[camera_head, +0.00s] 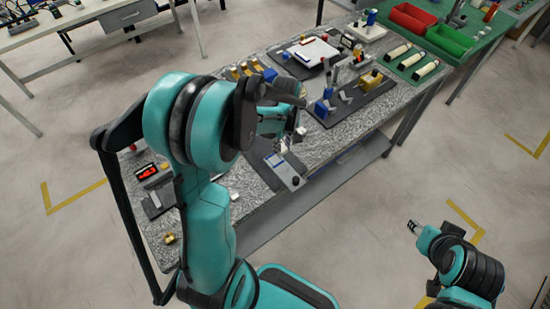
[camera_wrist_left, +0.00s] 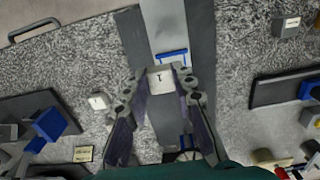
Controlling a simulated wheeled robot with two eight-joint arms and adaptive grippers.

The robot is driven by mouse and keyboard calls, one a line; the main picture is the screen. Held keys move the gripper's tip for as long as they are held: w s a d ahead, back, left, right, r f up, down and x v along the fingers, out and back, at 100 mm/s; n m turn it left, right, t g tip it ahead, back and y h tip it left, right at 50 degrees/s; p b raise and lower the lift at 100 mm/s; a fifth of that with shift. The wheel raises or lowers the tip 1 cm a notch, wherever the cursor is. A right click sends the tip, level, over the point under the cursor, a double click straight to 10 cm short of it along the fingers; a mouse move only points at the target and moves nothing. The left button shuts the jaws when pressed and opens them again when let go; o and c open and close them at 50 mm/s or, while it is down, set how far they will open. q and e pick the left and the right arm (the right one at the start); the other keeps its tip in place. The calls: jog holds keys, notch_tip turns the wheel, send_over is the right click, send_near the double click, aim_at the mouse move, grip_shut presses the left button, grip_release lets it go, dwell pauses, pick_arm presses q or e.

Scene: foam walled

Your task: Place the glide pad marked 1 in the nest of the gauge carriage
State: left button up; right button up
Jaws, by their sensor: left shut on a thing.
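My left gripper (camera_wrist_left: 160,76) is shut on the glide pad marked 1 (camera_wrist_left: 161,80), a pale block with a dark 1 on its face. In the left wrist view the pad is between the fingertips, just by a blue bracket (camera_wrist_left: 172,56) on the light grey gauge carriage (camera_wrist_left: 164,22). The carriage lies on a dark strip (camera_wrist_left: 200,40). I cannot tell whether the pad touches the carriage, and the nest is not clear. In the head view the carriage (camera_head: 287,177) shows below the left gripper (camera_head: 284,139). My right gripper (camera_head: 415,227) is over the floor, its fingers too small to judge.
A pale tile (camera_wrist_left: 98,101) and a grey block (camera_wrist_left: 287,25) lie on the speckled bench. A dark board with blue parts (camera_wrist_left: 45,122) is at the left. In the head view, red (camera_head: 411,18) and green (camera_head: 450,40) bins stand at the back right.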

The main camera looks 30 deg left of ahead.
aim_at(276, 161)
pick_arm(q)
jog(key=shift+s+a+f, duration=0.3)
jog(key=shift+a+f, duration=0.15)
jog(key=shift+a, duration=0.1)
jog(key=shift+s+a+f, duration=0.3)
jog(key=shift+a+f, duration=0.1)
jog(key=shift+a, duration=0.15)
notch_tip(276, 161, down, 3)
jog(key=shift+f+b, duration=0.2)
jog(key=shift+b, duration=0.65)
jog(key=shift+f, duration=0.25)
jog(key=shift+f, duration=0.1)
jog(key=o, duration=1)
